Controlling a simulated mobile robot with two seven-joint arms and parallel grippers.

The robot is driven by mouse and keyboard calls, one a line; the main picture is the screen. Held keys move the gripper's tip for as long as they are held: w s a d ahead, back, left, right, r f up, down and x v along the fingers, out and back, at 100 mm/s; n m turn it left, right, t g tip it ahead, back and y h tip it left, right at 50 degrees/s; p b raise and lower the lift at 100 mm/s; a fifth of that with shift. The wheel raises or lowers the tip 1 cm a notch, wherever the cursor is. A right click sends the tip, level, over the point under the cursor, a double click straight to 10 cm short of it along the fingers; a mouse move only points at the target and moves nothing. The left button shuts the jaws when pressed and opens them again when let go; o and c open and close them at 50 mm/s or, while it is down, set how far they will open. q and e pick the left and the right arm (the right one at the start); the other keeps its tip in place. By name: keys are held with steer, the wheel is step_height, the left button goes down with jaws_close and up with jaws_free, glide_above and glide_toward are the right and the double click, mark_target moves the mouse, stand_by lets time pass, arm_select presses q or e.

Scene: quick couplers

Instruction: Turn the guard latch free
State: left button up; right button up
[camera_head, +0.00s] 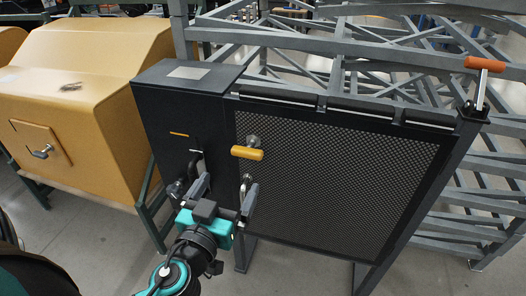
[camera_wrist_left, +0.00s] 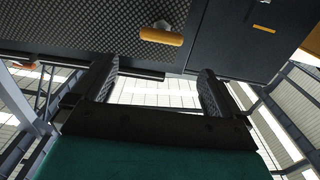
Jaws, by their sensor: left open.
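The guard latch is a yellow-orange handle (camera_head: 247,153) on a round metal pivot at the left edge of the black mesh guard (camera_head: 330,180). In the head view it lies roughly level, pointing left towards the dark box. It also shows in the left wrist view (camera_wrist_left: 161,38), ahead of the fingers and slightly above the gap between them. My left gripper (camera_head: 227,186) is open and empty, just below the latch and apart from it. Its two fingers also show in the left wrist view (camera_wrist_left: 156,75). My right gripper is in neither view.
A dark box (camera_head: 165,110) with a thin yellow strip adjoins the guard's left side. An orange-handled lever (camera_head: 484,64) stands at the frame's upper right corner. A yellow machine housing (camera_head: 85,110) is at left. Grey steel racks (camera_head: 400,45) stand behind.

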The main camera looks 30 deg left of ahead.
mark_target(245, 153)
arm_select(q)
steer(key=p+x, duration=0.4)
steer(key=x, duration=0.7)
steer(key=shift+w+r, duration=0.15)
steer(key=shift+w+a, duration=0.2)
steer(key=shift+w, duration=0.4)
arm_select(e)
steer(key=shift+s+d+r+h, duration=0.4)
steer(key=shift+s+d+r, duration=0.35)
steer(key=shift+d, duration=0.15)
arm_select(q)
steer(key=c, duration=0.8)
steer(key=shift+c, duration=0.2)
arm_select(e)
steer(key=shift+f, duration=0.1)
